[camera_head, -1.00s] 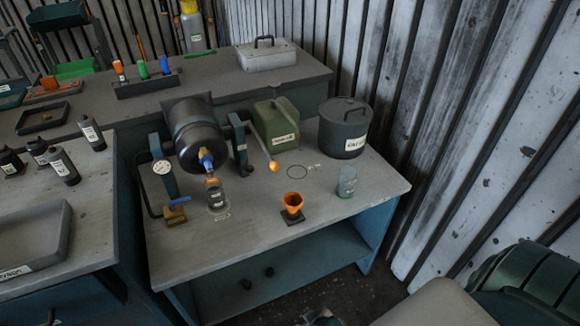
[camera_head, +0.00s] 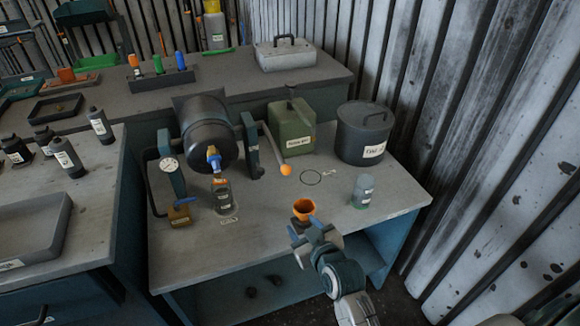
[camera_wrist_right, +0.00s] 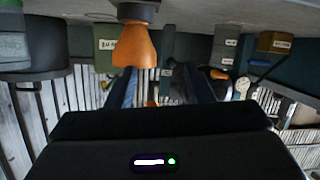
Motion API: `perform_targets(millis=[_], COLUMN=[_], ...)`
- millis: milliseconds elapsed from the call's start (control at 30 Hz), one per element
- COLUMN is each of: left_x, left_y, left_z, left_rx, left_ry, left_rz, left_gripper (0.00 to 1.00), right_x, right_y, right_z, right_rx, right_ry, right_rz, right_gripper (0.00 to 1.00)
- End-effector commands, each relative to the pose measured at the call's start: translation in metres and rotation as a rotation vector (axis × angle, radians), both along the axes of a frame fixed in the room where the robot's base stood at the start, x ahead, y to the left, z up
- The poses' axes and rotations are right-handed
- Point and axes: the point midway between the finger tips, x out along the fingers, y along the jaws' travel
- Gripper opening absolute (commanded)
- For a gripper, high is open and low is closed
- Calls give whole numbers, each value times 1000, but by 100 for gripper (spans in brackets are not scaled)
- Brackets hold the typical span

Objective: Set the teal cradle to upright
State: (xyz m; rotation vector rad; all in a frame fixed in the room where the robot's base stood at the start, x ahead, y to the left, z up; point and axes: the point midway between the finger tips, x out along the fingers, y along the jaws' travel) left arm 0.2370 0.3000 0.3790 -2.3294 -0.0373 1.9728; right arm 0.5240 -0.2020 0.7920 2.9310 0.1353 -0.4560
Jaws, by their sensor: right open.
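The teal cradle (camera_head: 250,145) stands on the workbench and carries a dark drum (camera_head: 205,132). The drum's end faces the front, tipped downward, with a blue valve (camera_head: 214,157) at its lower end. A pale lever with an orange ball (camera_head: 286,169) slants down from the cradle's right side. My right gripper (camera_head: 313,232) is open and empty at the bench's front edge, just in front of the orange funnel (camera_head: 304,208) and apart from the lever. In the right wrist view, which is upside down, the funnel (camera_wrist_right: 135,48) shows near the fingers. My left gripper is out of view.
A grey bottle (camera_head: 223,196) stands below the valve. A gauge (camera_head: 170,165) stands left of it. Bare bench lies around a drawn circle (camera_head: 311,177).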

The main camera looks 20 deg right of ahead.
Motion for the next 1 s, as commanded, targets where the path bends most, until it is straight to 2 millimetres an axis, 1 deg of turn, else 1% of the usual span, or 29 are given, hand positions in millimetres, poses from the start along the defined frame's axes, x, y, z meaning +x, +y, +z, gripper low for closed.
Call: perform_targets(millis=[33, 200, 333, 400, 467, 567, 800, 900, 1000], left_x=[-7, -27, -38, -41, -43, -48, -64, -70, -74], left_y=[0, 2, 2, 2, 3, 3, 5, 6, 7], left_z=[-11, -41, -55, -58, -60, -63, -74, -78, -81], left_rx=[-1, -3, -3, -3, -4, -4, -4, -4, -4], left_ry=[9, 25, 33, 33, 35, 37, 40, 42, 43], left_rz=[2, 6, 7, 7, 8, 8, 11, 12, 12], left_gripper=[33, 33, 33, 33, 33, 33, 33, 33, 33], right_x=[7, 26, 34, 38, 43, 57, 104, 120, 132], right_y=[2, 7, 8, 9, 9, 9, 10, 10, 11], right_z=[13, 59, 84, 89, 89, 90, 90, 90, 89], right_rx=[1, -7, -16, -18, -19, -18, -19, -18, -19], right_ry=[-49, -213, -299, -315, -318, -318, -316, -316, -315], right_rz=[-3, -20, -35, -38, -38, -37, -37, -37, -37], right_gripper=[47, 47, 47, 47, 47, 47, 47, 47, 47])
